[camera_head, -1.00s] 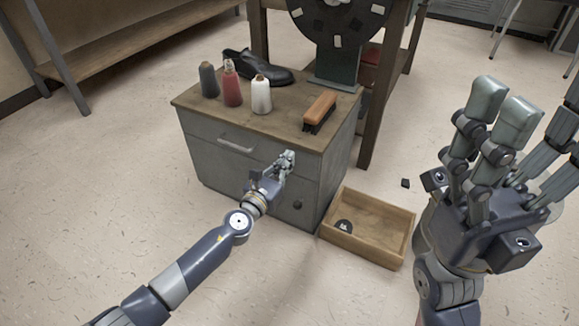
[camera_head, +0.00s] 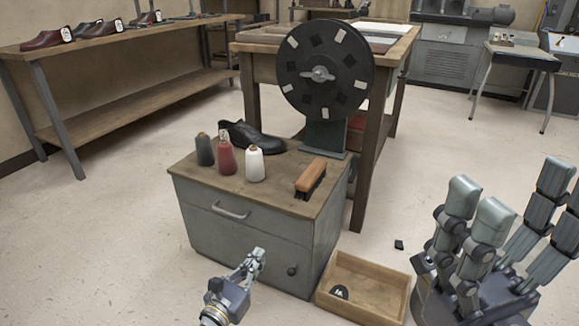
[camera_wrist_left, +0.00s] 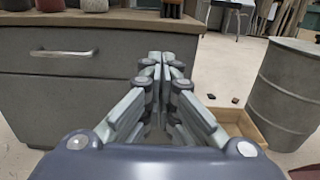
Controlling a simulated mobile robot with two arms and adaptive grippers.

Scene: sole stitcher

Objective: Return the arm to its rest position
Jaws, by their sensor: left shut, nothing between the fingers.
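My left gripper (camera_head: 254,260) is low in the head view, in front of the grey cabinet (camera_head: 215,243). It is shut and empty. In the left wrist view the left gripper (camera_wrist_left: 167,58) shows its fingers together, pointing forward past the cabinet's right part. I cannot tell from the views whether it touches the cabinet. My right gripper (camera_head: 500,215) stands at the lower right of the head view, large and close, with its fingers pointing up. Its fingers are spread apart and nothing shows between them.
The cabinet top holds thread spools (camera_head: 227,158), a black shoe (camera_head: 248,139) and a brush (camera_head: 311,178). A wooden box (camera_head: 403,283) with a dark round piece lies on the floor at its right. A wheel machine (camera_head: 323,70) stands behind. Floor at left is clear.

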